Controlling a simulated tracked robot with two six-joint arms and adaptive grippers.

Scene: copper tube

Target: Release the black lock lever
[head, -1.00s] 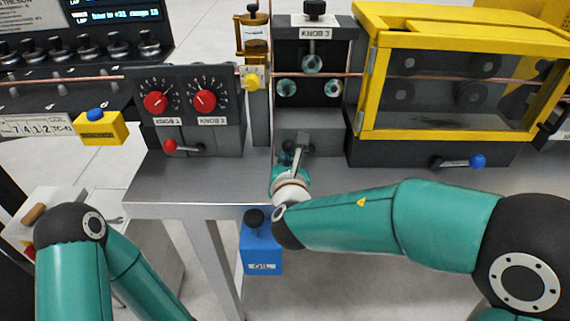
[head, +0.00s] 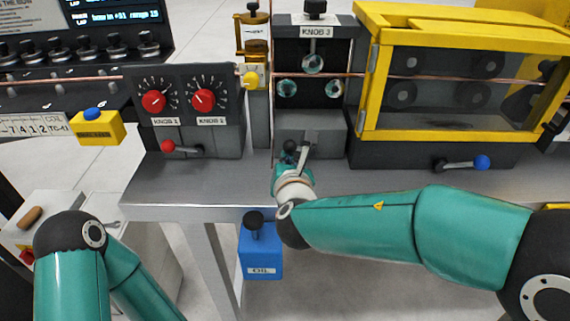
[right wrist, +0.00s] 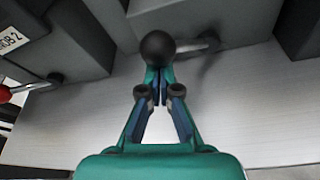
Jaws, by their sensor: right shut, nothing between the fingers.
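The black lock lever has a round black knob (right wrist: 158,48) on a short metal arm running right to its pivot on the grey block. In the head view, the black knob (head: 289,146) sits at the front of the block under KNOB 3, with the lever arm beside it. My right gripper (right wrist: 158,76) is shut and empty. Its fingertips are just below the knob in the wrist view; whether they touch it I cannot tell. In the head view, my right gripper (head: 288,160) is partly hidden by its own wrist. My left gripper is out of view.
A red-knobbed lever (head: 168,146) is on the left box and a blue-knobbed lever (head: 481,162) is under the yellow guard (head: 460,132). A copper tube (head: 318,75) runs across the machine. A blue oil can (head: 261,250) stands below the bench edge (head: 165,212).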

